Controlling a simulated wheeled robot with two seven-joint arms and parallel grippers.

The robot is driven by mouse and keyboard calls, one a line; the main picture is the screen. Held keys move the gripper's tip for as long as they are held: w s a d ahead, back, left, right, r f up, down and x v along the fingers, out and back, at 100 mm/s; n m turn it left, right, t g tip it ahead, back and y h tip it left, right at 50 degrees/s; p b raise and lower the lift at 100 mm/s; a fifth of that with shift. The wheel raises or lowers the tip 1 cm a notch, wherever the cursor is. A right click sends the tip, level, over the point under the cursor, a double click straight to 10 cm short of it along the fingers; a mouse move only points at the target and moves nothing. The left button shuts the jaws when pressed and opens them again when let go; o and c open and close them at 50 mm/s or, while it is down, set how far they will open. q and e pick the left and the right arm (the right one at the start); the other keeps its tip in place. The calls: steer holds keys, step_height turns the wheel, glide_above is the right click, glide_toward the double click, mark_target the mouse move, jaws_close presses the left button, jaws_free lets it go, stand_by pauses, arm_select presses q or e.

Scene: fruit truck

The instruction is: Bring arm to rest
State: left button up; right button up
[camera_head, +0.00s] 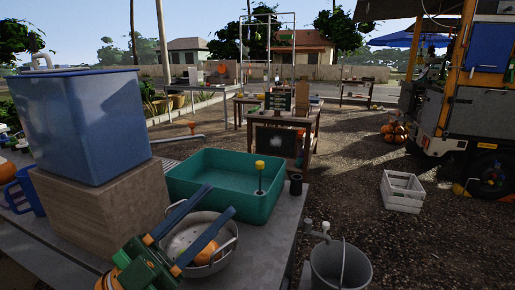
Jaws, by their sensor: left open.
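An orange fruit (208,252) lies in the colander, partly hidden behind a finger. My right gripper does not show.
A teal basin (205,177) stands on the metal counter (270,251) behind the colander. A blue bin (80,120) sits on a wooden block (105,210) at left. A grey bucket (341,268) and white crate (402,191) stand at right. Gravel ground between is open.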

arm_select(q)
steer(key=w+a+f+n+t+y, duration=0.55)
steer(key=n+t+y, duration=0.25)
steer(key=n+y, duration=0.4)
steer(key=a+f+n+g+y, duration=0.3)
steer(key=f+n+y, duration=0.1)
steer(key=f, duration=0.4)
steer(key=a+f+n+g+y, duration=0.25)
steer(key=a+f+y, duration=0.2)
steer(key=f, duration=0.35)
steer(key=s+f+g+p, duration=0.3)
steer(key=s+f+g, duration=0.4)
steer(key=s+f, duration=1)
steer(key=s+f+g+p, duration=0.2)
steer(key=s+f+g, duration=0.6)
steer(key=s+f, duration=1)
step_height(320, 180, down, 6)
steer(key=shift+d+f+p, duration=0.1)
steer(key=shift+d+p, duration=0.3)
steer(key=shift+d, duration=0.05)
